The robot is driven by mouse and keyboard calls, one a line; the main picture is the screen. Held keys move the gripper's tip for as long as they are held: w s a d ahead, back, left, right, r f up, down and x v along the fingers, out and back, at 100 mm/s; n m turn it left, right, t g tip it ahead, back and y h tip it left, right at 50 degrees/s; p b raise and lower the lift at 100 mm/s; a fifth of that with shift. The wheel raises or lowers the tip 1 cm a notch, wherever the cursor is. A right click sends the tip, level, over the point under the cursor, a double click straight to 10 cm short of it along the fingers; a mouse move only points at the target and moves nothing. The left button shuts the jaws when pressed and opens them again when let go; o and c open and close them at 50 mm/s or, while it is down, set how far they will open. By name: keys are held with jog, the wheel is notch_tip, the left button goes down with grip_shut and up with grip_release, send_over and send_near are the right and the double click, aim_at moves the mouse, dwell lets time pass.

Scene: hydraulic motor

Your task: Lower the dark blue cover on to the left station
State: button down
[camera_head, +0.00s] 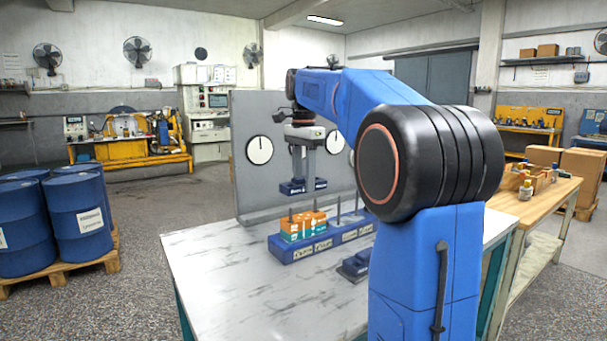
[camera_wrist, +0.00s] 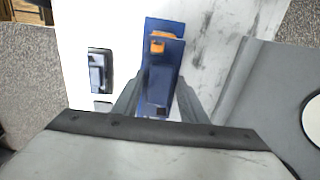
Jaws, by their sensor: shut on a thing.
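My gripper (camera_head: 304,178) is shut on the dark blue cover (camera_head: 291,188) and holds it level above the left part of a long blue base (camera_head: 285,250). In the wrist view the cover (camera_wrist: 158,92) sits between the two fingers. The left station (camera_head: 296,229) carries stacked orange, white and teal parts, with thin posts rising from them. The cover is apart from the stack, with a visible gap beneath it. An orange part (camera_wrist: 165,40) shows beyond the cover in the wrist view. The fingertips are small in the head view.
More posts (camera_head: 338,208) stand bare on the base to the right. Another dark blue part (camera_head: 355,265) lies on the marble table (camera_head: 230,280), partly behind my arm. A grey panel (camera_head: 250,170) with round dials rises behind the base. The table's front left is clear.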

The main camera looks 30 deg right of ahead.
aim_at(304, 217)
jog(key=shift+f, duration=3.4)
jog(key=shift+f, duration=0.6)
jog(key=c, duration=1)
grip_release()
notch_tip(304, 217, up, 17)
jog(key=shift+r, duration=0.2)
